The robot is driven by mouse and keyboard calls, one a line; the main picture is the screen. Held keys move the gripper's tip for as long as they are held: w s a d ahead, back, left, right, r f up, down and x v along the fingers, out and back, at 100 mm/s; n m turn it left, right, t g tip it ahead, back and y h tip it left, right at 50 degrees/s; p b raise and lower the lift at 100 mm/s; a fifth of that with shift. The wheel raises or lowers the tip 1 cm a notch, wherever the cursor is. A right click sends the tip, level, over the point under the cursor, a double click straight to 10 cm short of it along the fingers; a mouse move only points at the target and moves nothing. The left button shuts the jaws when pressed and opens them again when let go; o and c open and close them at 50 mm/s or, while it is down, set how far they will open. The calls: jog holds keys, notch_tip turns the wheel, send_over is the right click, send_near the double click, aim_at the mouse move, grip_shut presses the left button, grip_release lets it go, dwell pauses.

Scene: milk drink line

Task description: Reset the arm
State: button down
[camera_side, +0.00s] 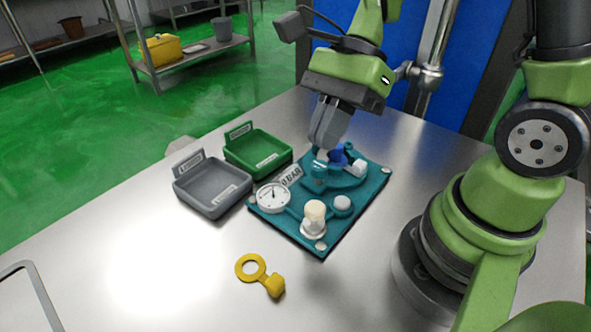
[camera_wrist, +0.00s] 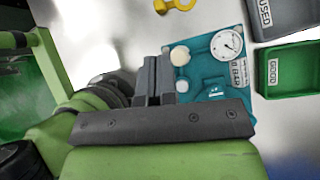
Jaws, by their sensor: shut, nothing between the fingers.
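My gripper (camera_side: 330,128) is shut and empty. In the side view its fingers point down over the back part of a teal board (camera_side: 335,236), close to a blue part (camera_side: 340,156); I cannot tell if they touch. The shut fingers also show in the wrist view (camera_wrist: 154,66), beside the teal board (camera_wrist: 240,70). The board carries a round white dial gauge (camera_side: 273,197), a cream-topped knob (camera_side: 315,214) and a white round cap (camera_side: 342,203). The fingers hide some of the board's back part.
A grey tray (camera_side: 212,208) and a green tray (camera_side: 284,162) stand left of the board, both labelled. A yellow ring-shaped tag (camera_side: 273,286) lies on the steel table (camera_side: 160,290) in front. The table's front left is mostly clear.

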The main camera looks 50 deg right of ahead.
jog(key=s+d+r+n+t+h, duration=0.2)
jog(key=s+r+n+t, duration=0.1)
jog(key=r+n, duration=0.3)
jog(key=s+d+r+n+t+h, duration=0.2)
jog(key=r+n, duration=0.4)
jog(key=n, duration=0.4)
jog(key=shift+s+t+h, duration=0.7)
jog(key=shift+s+t, duration=0.05)
jog(key=shift+t, duration=0.45)
